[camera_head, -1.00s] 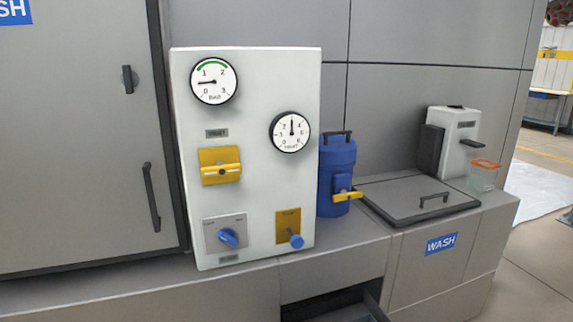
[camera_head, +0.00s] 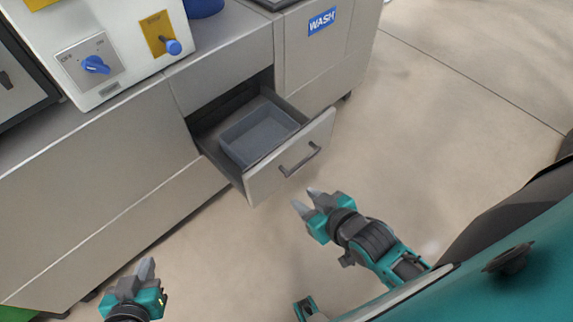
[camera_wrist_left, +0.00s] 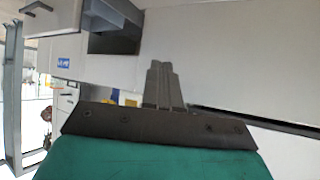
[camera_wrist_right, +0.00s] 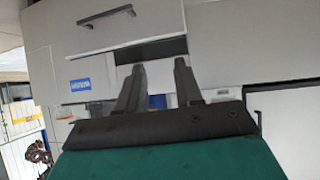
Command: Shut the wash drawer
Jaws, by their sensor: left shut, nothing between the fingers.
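The wash drawer (camera_head: 262,187) stands pulled out of the grey cabinet in the head view, with a dark bar handle (camera_head: 300,160) on its front and a grey bin (camera_head: 258,132) inside. Its front and handle (camera_wrist_right: 107,16) also show at the top of the right wrist view. My right gripper (camera_head: 305,198) is open and empty, just in front of and below the drawer front, apart from it. My left gripper (camera_head: 146,268) is shut and empty, low at the left, well away from the drawer. It also shows in the left wrist view (camera_wrist_left: 160,68).
The cabinet (camera_head: 90,175) runs along the left, with a blue WASH label (camera_head: 322,20) right of the drawer bay. A panel with a blue knob (camera_head: 96,65) stands above. The floor (camera_head: 430,130) before the drawer is clear.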

